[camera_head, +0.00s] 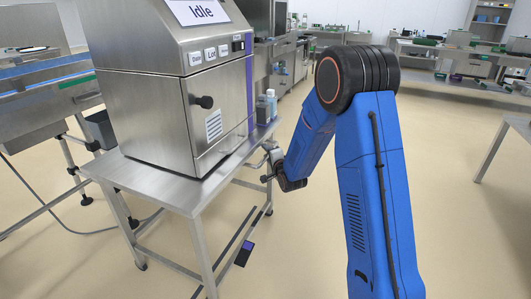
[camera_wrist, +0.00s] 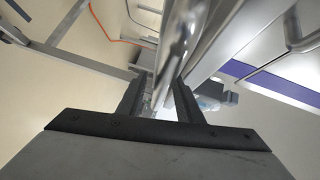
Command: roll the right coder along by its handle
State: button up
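The right coder looks to be the boxy steel machine (camera_head: 140,100) with an "Idle" screen and a purple stripe, standing on a steel table (camera_head: 165,187). My gripper (camera_head: 267,170) is low at the table's right side, by a small metal bar. In the wrist view a shiny round bar (camera_wrist: 178,45), seemingly the handle, runs between the fingers of my gripper (camera_wrist: 162,90). The bar lies close to both fingers. I cannot tell whether they press on it. In the head view my arm's end is small and the fingers are hard to make out.
Small bottles (camera_head: 266,106) stand on the table behind the machine. Another steel machine (camera_head: 45,95) on legs is close at left, with a cable on the floor. A table (camera_head: 505,130) stands at right. The floor (camera_head: 460,210) right of my arm is clear.

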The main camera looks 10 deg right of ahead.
jog(key=shift+w+a+f, duration=0.1)
jog(key=shift+w+a, duration=0.1)
jog(key=shift+w, duration=0.75)
grip_shut()
jog(key=w+a, duration=0.6)
jog(key=a, duration=0.3)
jog(key=shift+w, duration=0.3)
jog(key=shift+a, duration=0.1)
grip_release()
jog(key=shift+s, duration=0.1)
